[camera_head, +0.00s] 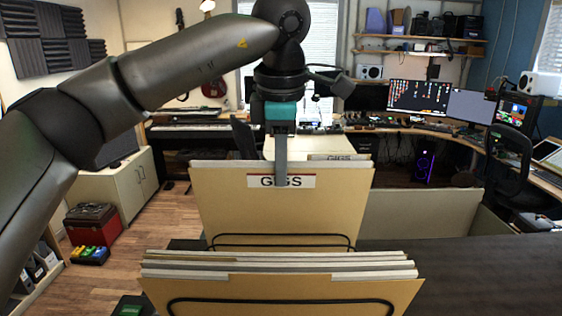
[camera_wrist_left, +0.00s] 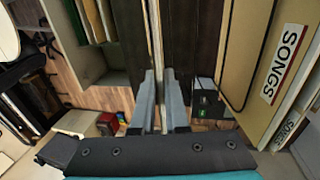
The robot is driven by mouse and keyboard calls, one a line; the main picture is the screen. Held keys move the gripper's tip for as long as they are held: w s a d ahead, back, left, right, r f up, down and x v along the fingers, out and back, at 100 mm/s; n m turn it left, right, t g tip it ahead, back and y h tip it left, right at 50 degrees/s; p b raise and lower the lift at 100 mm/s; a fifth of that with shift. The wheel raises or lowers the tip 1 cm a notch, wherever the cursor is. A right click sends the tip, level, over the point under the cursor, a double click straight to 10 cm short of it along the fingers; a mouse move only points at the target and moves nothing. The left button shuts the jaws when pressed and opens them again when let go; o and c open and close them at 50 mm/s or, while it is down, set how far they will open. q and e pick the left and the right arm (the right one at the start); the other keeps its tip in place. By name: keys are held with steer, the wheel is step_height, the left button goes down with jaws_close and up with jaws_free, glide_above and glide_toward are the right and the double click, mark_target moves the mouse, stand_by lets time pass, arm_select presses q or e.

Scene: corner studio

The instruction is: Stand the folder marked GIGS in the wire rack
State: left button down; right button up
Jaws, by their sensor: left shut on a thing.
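The tan folder marked GIGS (camera_head: 230,205) is upright in the head view, its label facing me. My left gripper (camera_head: 280,172) is shut on its top edge from above, one finger crossing the label. In the left wrist view the folder (camera_wrist_left: 156,35) shows edge-on between the fingers (camera_wrist_left: 157,100). My right gripper is not in view.
Several folders (camera_head: 280,272) stand in the rack's near part; one is marked SONGS (camera_wrist_left: 285,62) in the wrist view. A beige bin (camera_head: 420,215) stands behind to the right. A second GIGS label (camera_head: 345,157) shows behind the held folder. The dark tabletop (camera_head: 480,275) is clear at right.

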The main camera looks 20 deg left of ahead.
arm_select(q)
steer(key=shift+b+x, duration=0.9)
steer(key=shift+x, duration=0.95)
steer(key=c, duration=0.8)
jaws_free()
steer(key=shift+c, duration=0.2)
steer(key=v, duration=0.7)
steer(key=w+p+v, duration=0.2)
steer(key=v, duration=0.6)
glide_above(281, 197)
steer(key=s, duration=0.3)
steer(key=shift+d+r, duration=0.15)
steer(key=shift+d, duration=0.3)
